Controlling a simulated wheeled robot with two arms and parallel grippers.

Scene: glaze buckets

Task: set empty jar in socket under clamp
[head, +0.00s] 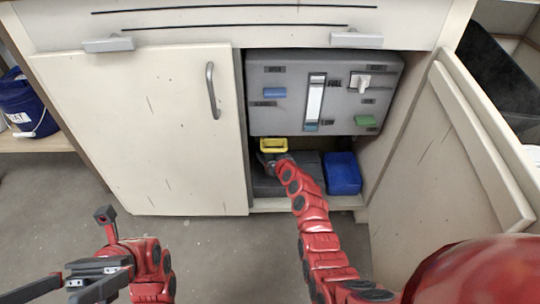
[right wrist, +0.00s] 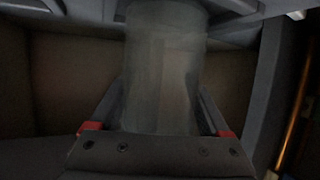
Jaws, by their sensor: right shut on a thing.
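The jar (right wrist: 165,75) is clear and empty-looking in the right wrist view, standing between the fingers of my right gripper (right wrist: 160,130), which is shut on it. In the head view my right arm reaches into the open cabinet, and its gripper (head: 270,162) is just below a yellow handle (head: 273,145), apparently the clamp's, under the grey panel unit. The jar is hidden in the head view. The socket is not clearly visible, so I cannot tell whether the jar touches it. My left gripper (head: 72,252) is open and empty at the lower left.
The grey panel (head: 290,90) carries blue and green tabs, a white knob and a vertical gauge. A blue box (head: 342,173) stands right of my right arm. The right cabinet door (head: 465,160) is open; the left door (head: 140,130) is closed. A blue bucket (head: 25,105) is far left.

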